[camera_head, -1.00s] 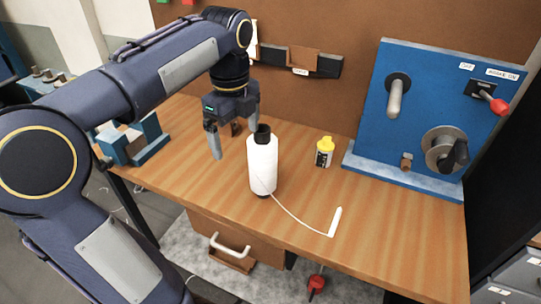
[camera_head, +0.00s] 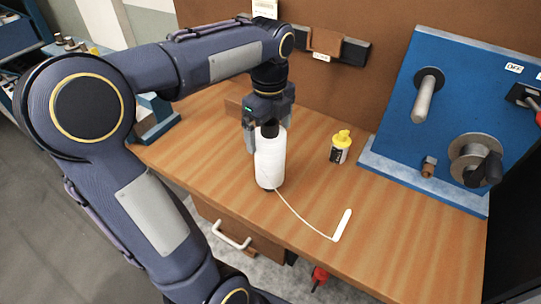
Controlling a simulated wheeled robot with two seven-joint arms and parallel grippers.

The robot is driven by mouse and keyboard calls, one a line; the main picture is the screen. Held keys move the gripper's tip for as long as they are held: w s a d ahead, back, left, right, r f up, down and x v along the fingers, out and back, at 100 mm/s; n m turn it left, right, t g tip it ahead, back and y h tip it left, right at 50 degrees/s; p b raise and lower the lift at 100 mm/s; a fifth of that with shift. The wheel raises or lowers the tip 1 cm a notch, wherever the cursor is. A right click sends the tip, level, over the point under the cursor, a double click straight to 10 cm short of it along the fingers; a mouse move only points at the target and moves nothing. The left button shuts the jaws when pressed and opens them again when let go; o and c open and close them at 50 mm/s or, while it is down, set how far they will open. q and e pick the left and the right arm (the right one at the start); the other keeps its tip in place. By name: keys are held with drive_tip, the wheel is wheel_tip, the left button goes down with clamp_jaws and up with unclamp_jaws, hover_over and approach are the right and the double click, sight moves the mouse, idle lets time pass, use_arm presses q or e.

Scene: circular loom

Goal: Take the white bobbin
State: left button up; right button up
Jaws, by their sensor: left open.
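The white bobbin (camera_head: 270,160) stands upright on the wooden table (camera_head: 215,150), with a dark core showing at its top. A white thread runs from its base to a small white stick (camera_head: 343,224) lying on the table to its right. My left gripper (camera_head: 262,138) is at the bobbin's top, pointing down and open. One finger shows along the bobbin's upper left side, and the other is mostly hidden behind the bobbin. I cannot tell whether the fingers touch it. My right gripper is out of view.
A small bottle with a yellow cap (camera_head: 340,147) stands right of the bobbin. A blue panel (camera_head: 455,110) with a grey peg and a round knob stands at the right. A dark strip holder (camera_head: 345,48) is on the brown back board. The table's front left is clear.

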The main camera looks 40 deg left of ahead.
use_arm(q)
drive_tip(key=shift+f, duration=0.55)
drive_tip(key=c, duration=1.8)
drive_tip(key=shift+o, duration=0.2)
drive_tip(key=shift+r, duration=0.15)
drive_tip(key=shift+r, duration=0.55)
drive_tip(key=s+d+r+b, duration=0.1)
drive_tip(key=s+d+r, duration=0.1)
drive_tip(key=s+r, duration=0.4)
drive_tip(key=s+d+r, duration=0.2)
drive_tip(key=s+r, duration=0.3)
drive_tip(key=s, duration=0.2)
drive_tip(key=shift+s+d+r+b, duration=0.15)
drive_tip(key=shift+d+r+b, duration=0.2)
